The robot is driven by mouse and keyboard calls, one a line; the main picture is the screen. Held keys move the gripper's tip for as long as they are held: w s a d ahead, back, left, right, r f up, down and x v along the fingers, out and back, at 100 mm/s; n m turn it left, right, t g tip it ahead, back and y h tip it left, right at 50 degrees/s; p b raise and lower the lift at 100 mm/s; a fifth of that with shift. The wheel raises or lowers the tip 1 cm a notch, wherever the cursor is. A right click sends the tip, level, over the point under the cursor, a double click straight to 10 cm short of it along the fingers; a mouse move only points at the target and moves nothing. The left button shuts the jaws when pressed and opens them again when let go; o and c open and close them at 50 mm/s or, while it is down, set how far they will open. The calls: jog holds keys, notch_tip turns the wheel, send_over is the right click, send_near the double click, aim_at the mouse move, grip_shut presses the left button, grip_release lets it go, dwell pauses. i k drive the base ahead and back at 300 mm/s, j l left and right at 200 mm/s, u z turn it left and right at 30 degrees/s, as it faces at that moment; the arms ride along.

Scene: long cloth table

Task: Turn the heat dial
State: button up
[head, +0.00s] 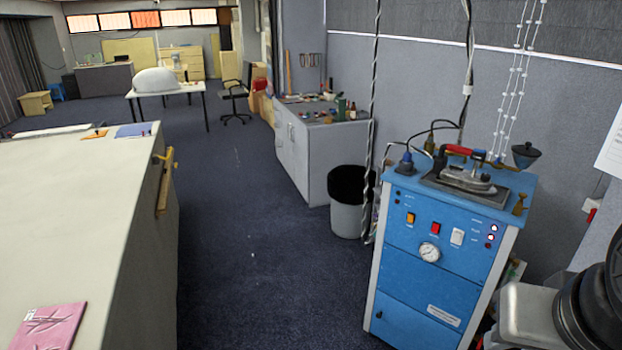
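A blue steam-iron machine (430,285) stands on the floor at the right of the head view. Its front has an orange switch (411,218), a red switch (435,228), a white switch (457,237) and a round white gauge (429,252). An iron (467,180) with a red and black handle rests on a dark plate (497,197) on top. I cannot make out for certain which part is the heat dial; details on the iron are too small. My gripper is not in view.
A long pale cloth table (80,190) fills the left, with a pink piece (48,326) near its front. Dark carpet (255,255) lies free between table and machine. A bin (348,216) and grey cabinet (322,160) stand behind. Cables hang above the machine.

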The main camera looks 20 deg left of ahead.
aim_at(485, 177)
jog(key=u, duration=1.55)
jog(key=i+u, duration=0.15)
jog(key=u, duration=0.25)
jog(key=i+u, duration=0.1)
jog(key=u, duration=0.35)
jog(key=i+l+u, duration=0.15)
jog(key=u, duration=0.25)
jog(key=l, duration=0.15)
jog(key=z, duration=3.05)
jog(key=i+j+z, duration=0.1)
jog(key=i, duration=0.35)
jog(key=i+j, duration=0.25)
jog(key=i, duration=0.15)
jog(key=i+j+z, duration=0.15)
jog(key=i, duration=0.3)
jog(key=i+j+z, duration=0.1)
jog(key=i+j, duration=0.15)
jog(key=i, duration=0.15)
